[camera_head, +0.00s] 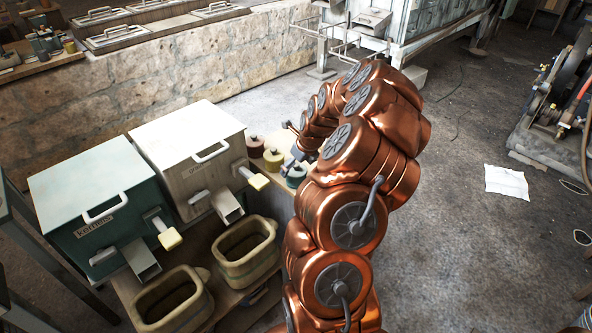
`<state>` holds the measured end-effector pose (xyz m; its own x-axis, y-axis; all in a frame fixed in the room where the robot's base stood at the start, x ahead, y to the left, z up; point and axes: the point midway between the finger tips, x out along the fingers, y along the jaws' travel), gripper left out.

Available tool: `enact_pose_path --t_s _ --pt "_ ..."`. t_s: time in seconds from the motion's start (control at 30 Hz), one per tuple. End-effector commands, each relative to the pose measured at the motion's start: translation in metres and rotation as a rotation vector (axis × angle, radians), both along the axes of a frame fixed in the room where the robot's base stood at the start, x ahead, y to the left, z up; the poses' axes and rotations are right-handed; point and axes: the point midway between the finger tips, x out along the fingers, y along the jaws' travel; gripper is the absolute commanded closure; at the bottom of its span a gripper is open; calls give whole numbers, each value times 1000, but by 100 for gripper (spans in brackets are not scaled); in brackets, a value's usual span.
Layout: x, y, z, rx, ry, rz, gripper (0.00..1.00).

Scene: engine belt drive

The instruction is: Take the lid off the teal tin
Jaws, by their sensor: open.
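The teal tin (296,178) stands on the wooden bench, at the right end of a short row of tins. The near copper links of my arm rise just to its right. My gripper (297,155) is small and partly hidden by my arm, close above the teal tin. It is open. The top of the teal tin is partly covered by the gripper, so I cannot tell whether the fingers touch its lid.
A dark red tin (255,147) and a yellowish tin (273,160) stand left of the teal tin. A cream bin (190,150) and a green bin (88,200) with handles stand further left. Two open tubs, one (246,255) nearer the arm, sit in front.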

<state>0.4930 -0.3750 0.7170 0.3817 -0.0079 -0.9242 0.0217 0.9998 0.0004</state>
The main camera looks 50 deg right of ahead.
Motion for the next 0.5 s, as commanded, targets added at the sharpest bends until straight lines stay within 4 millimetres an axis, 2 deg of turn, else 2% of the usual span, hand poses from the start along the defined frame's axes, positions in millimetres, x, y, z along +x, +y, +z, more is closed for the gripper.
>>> enact_pose_path --t_s 0.13,0.5 --pt "0 0 0 0 -1 0 0" --pt "0 0 1 0 -1 0 39"
